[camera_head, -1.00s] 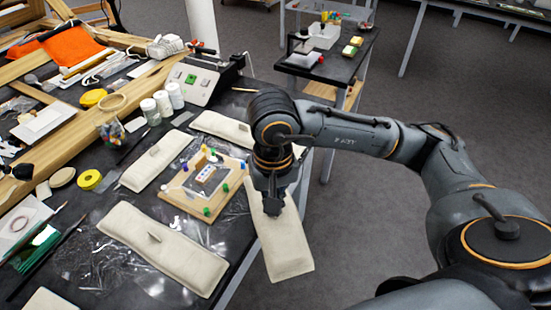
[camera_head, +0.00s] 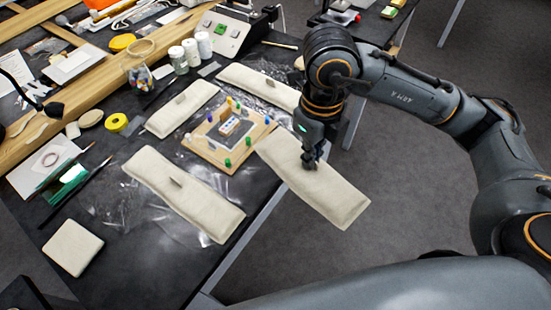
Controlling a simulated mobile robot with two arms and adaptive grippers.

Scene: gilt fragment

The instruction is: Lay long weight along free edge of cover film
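My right gripper (camera_head: 311,164) points down and is shut on the middle of a long cream weight (camera_head: 335,196). The weight lies slantwise, its near end out past the table's edge, its far end close to the wooden board (camera_head: 206,152). I cannot tell whether it touches the table. The board bears a small patterned piece and several coloured pegs. Clear, wrinkled cover film (camera_head: 232,182) shows around the board. Other long weights lie left (camera_head: 178,112), behind (camera_head: 262,88) and in front (camera_head: 190,196) of the board. My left gripper is not in view.
A small square cream pad (camera_head: 73,247) lies at the near left. Yellow tape (camera_head: 116,122), a jar of beads (camera_head: 139,75) and white bottles (camera_head: 180,60) stand farther back. Open floor lies right of the table.

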